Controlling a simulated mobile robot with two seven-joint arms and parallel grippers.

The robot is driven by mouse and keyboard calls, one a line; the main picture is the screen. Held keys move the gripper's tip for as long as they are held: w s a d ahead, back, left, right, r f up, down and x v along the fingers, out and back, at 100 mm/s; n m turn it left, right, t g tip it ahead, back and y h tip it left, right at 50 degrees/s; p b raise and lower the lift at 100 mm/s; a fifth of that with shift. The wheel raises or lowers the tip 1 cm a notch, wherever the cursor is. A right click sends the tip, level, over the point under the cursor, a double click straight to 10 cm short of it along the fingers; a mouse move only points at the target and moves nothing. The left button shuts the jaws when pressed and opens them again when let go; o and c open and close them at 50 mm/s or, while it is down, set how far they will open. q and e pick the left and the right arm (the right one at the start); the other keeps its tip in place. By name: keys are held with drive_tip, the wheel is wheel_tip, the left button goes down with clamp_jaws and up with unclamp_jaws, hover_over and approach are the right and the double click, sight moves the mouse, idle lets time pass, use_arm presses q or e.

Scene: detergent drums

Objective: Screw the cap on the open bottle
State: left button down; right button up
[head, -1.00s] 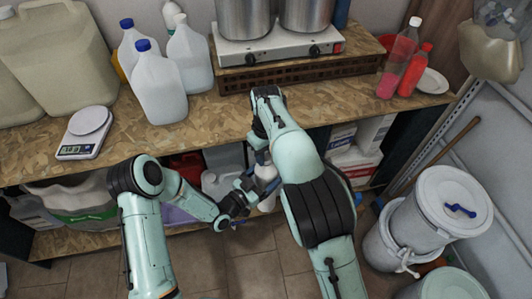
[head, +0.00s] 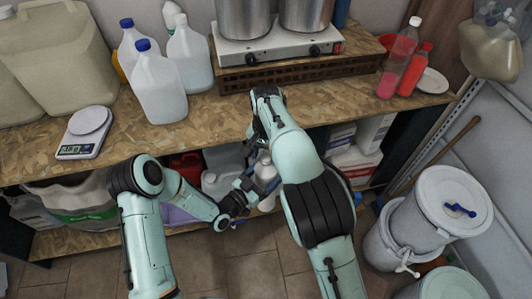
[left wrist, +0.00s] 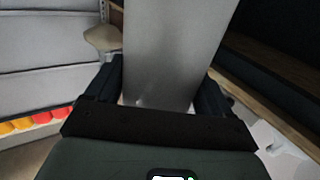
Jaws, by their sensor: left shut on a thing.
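My left gripper (head: 254,183) is shut on a white bottle (head: 267,203), held in front of the bench's lower shelf. In the left wrist view, the bottle's pale grey body (left wrist: 165,55) fills the gap between the two dark fingers (left wrist: 158,98). My right arm reaches over the bottle from the right, with its wrist bent down near the bench's front edge. The right gripper's fingers are mostly hidden by the arm, so their state does not show. The bottle's mouth and the cap cannot be made out.
The wooden bench (head: 210,112) holds jugs with blue caps (head: 160,85), a scale (head: 85,133), a hot plate (head: 275,47) with two pots, and red bottles (head: 414,70). White drums (head: 440,215) stand at the right. Tiled floor (head: 255,270) lies between the arms.

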wheel_tip(320, 180, up, 12)
idle(0.7)
idle(0.4)
